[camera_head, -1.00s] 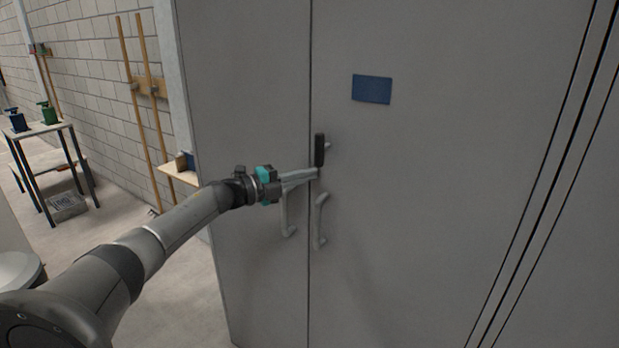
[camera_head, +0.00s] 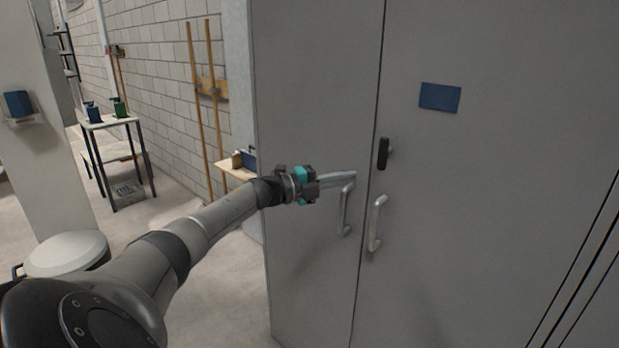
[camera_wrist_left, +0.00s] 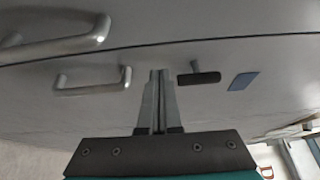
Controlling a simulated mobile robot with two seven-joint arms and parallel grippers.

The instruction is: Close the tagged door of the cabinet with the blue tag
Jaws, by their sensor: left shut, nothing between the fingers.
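The grey cabinet has a right-hand door (camera_head: 500,200) bearing a blue tag (camera_head: 440,97), and an untagged left-hand door (camera_head: 310,90). The two doors look nearly flush, with a thin dark seam between them. A black latch knob (camera_head: 383,153) sits on the tagged door by the seam, above that door's metal handle (camera_head: 376,223). The other door's handle (camera_head: 345,210) is left of the seam. My left gripper (camera_head: 353,177) is shut and empty, its tips in front of the left door near the top of its handle. The wrist view shows the shut fingers (camera_wrist_left: 158,75), the knob (camera_wrist_left: 199,78) and the tag (camera_wrist_left: 243,81).
A small table (camera_head: 108,122) with a blue and a green bottle stands at the left. A wooden shelf (camera_head: 236,170) and upright poles (camera_head: 203,100) are by the brick wall. A white pillar (camera_head: 35,170) is at far left. Floor between them is open.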

